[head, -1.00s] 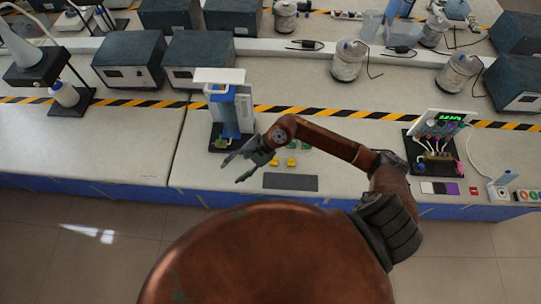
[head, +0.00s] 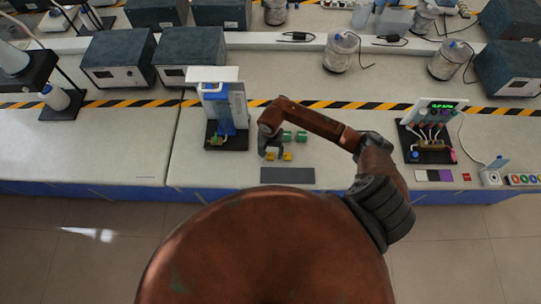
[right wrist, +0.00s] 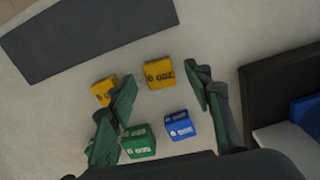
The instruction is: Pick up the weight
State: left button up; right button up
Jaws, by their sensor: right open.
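Several small block weights lie on the bench. In the head view two yellow weights (head: 287,156) (head: 271,156) are nearest me, with green weights (head: 301,136) behind them. In the right wrist view I see a yellow weight (right wrist: 160,74), a second yellow one (right wrist: 103,90) partly behind a finger, a green weight (right wrist: 138,142) and a blue weight (right wrist: 179,125). My right gripper (head: 265,149) is open and empty above the weights, pointing down. My left gripper is out of view.
A dark grey mat (head: 288,175) lies in front of the weights. A blue-and-white stand on a black base (head: 237,143) is close on the left. A wired panel with a green display (head: 440,107) stands to the right. The bench between is clear.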

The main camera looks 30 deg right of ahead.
jog(key=shift+f, duration=0.5)
grip_shut()
